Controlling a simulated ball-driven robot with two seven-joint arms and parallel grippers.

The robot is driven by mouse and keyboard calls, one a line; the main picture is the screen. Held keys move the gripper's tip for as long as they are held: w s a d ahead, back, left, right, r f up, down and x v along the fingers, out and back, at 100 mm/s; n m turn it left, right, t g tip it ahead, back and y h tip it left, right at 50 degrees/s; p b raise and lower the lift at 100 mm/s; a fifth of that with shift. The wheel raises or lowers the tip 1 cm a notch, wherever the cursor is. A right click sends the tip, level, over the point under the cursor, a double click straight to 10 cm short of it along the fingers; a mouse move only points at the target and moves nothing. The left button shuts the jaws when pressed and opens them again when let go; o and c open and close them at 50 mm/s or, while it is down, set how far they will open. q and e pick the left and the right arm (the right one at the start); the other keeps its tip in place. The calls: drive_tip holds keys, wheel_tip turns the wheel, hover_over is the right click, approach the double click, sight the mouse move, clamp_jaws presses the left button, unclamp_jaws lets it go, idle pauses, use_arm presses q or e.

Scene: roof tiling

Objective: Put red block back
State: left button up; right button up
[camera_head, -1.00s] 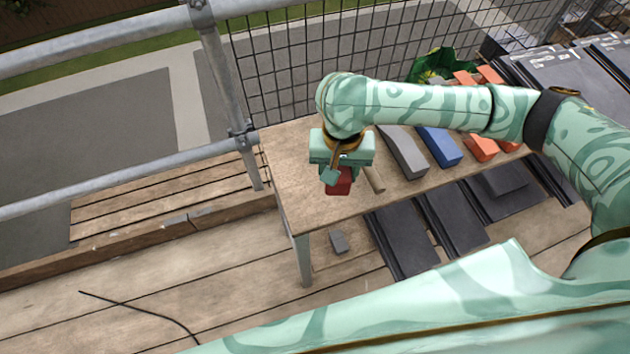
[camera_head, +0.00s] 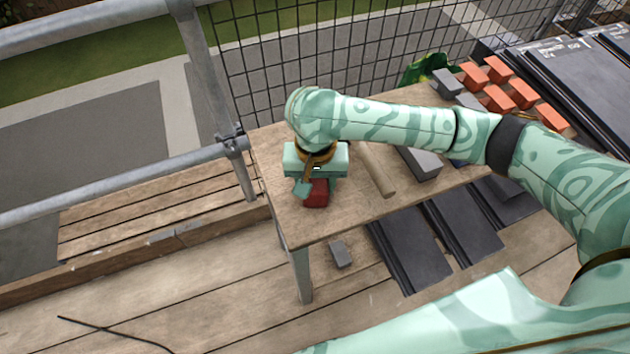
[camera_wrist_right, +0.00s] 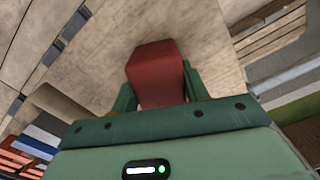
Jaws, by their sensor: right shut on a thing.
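The red block (camera_head: 317,194) is at the left end of the wooden table (camera_head: 282,190), below my right gripper (camera_head: 312,186). In the right wrist view the red block (camera_wrist_right: 157,72) sits between the two green fingers of my right gripper (camera_wrist_right: 158,90), which is shut on it. I cannot tell whether the block touches the table top or is just above it. My left gripper is not in view.
A wooden stick (camera_head: 376,170) and a grey block (camera_head: 420,163) lie on the table to the right. Orange bricks (camera_head: 500,98) and dark tiles (camera_head: 590,75) are farther right. A metal railing (camera_head: 205,85) and mesh fence stand behind. The table's left front corner is clear.

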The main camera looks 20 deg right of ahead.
drive_tip(key=o, duration=1.2)
drive_tip(key=shift+o, duration=1)
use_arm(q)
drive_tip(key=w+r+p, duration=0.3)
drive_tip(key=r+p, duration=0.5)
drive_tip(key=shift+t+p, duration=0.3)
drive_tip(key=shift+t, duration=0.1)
use_arm(e)
wheel_tip(320, 180, up, 12)
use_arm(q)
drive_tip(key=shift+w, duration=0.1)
